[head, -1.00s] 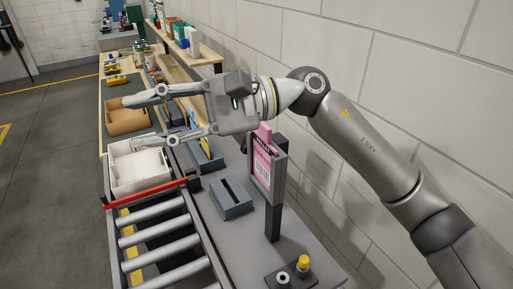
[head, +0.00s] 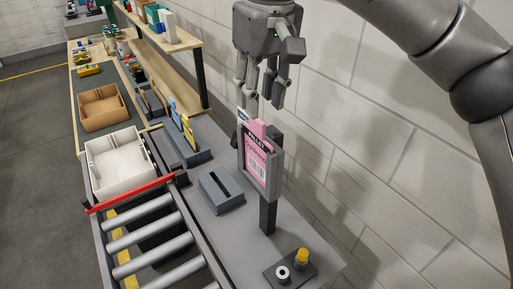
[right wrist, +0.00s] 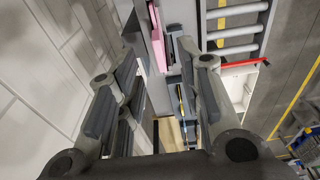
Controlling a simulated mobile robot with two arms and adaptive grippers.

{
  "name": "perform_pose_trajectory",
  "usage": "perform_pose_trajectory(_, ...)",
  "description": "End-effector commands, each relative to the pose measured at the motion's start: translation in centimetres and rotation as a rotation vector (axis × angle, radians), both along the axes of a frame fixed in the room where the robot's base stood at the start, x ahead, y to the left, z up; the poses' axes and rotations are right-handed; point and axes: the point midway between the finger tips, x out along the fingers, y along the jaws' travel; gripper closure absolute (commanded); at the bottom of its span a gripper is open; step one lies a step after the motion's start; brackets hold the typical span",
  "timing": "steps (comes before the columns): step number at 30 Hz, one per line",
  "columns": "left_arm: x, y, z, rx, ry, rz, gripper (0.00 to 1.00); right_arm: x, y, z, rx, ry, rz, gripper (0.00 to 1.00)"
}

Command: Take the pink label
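The pink label (head: 257,168) with dark print and a barcode stands upright in a grey frame holder (head: 273,180) on a dark post. Its pink top edge sticks out above the frame. My right gripper (head: 262,98) points down above and slightly behind the holder, near the wall. Its fingers are apart with nothing between them. In the right wrist view the right gripper (right wrist: 162,85) shows spread fingers, and the pink label (right wrist: 158,48) appears as a thin strip beyond them. My left gripper is out of view.
A grey slotted block (head: 221,190) sits left of the post on the bench. A white bin (head: 119,187) and a roller conveyor (head: 150,240) with a red bar (head: 135,194) lie further left. A yellow button (head: 302,256) is at the front. The wall is close on the right.

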Motion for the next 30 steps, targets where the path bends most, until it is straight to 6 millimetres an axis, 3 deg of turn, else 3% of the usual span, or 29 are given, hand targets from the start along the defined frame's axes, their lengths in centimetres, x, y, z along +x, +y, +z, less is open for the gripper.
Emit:
perform_pose_trajectory(8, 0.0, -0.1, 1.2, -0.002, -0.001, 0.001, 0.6, 0.4, 0.2, -2.2, 0.001, 0.004, 0.001, 0.66)
perform_pose_trajectory(16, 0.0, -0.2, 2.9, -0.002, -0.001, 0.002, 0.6, 1.1, 0.5, -5.8, 0.002, 0.004, 0.0, 0.66)
perform_pose_trajectory(25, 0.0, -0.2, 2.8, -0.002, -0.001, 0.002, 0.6, 1.1, 0.5, -6.5, 0.003, 0.001, 0.0, 0.66)
perform_pose_trajectory(30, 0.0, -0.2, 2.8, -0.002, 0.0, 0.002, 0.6, 1.1, 0.5, -6.5, 0.003, 0.001, 0.0, 0.88)
